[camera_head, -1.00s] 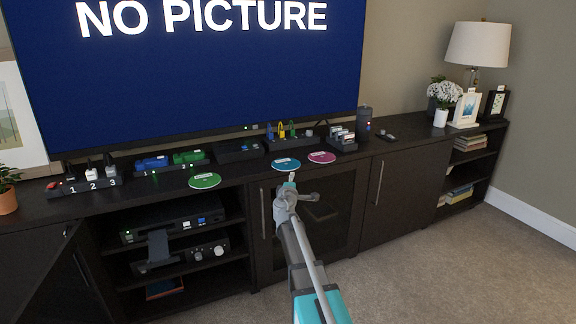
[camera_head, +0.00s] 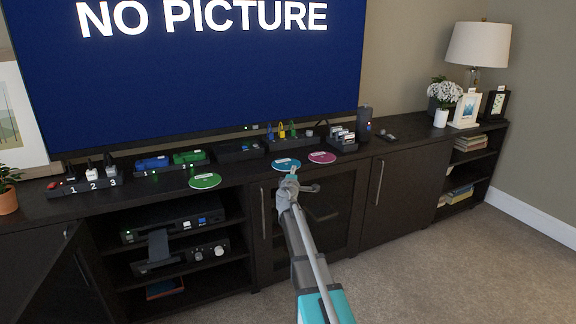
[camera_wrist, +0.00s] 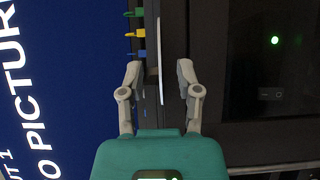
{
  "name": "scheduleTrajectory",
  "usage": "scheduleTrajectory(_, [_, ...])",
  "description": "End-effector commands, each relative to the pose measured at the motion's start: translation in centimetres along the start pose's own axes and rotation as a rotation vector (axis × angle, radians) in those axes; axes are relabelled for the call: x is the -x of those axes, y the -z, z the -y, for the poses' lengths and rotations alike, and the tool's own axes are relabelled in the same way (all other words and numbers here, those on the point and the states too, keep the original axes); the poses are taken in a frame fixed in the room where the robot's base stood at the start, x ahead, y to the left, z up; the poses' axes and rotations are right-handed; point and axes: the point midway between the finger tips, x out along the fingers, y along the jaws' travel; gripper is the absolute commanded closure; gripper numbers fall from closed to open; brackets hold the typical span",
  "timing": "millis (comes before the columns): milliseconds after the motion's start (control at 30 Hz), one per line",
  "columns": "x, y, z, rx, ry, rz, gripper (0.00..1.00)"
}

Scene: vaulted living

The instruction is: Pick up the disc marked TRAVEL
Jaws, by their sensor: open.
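Three labelled discs lie along the front of the dark console top (camera_head: 345,150): a green disc (camera_head: 204,181), a blue disc (camera_head: 286,165) and a magenta disc (camera_head: 321,157). Their labels are too small to read, so I cannot tell which is marked TRAVEL. My gripper (camera_head: 292,178) is at the console's front edge, just before the blue disc. In the wrist view my gripper (camera_wrist: 160,78) is open. A thin pale disc edge (camera_wrist: 160,62), seen edge-on, lies between its two fingers, apparently touching neither.
Behind the discs stand blue and green items (camera_head: 170,161), a black box (camera_head: 239,151) and a rack with coloured tags (camera_head: 291,139). The television (camera_head: 190,80) rises behind. A cabinet door (camera_head: 75,270) stands open at left. Carpet (camera_head: 440,270) is clear at right.

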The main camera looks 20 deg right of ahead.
Motion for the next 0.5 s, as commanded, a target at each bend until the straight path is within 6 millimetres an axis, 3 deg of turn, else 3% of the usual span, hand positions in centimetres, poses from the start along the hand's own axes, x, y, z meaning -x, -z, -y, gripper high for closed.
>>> scheduleTrajectory(200, [-2.8, 0.2, -0.1, 0.000, -0.001, -0.001, 0.56])
scheduleTrajectory(500, [-3.4, 0.1, -0.1, 0.000, -0.001, -0.001, 0.56])
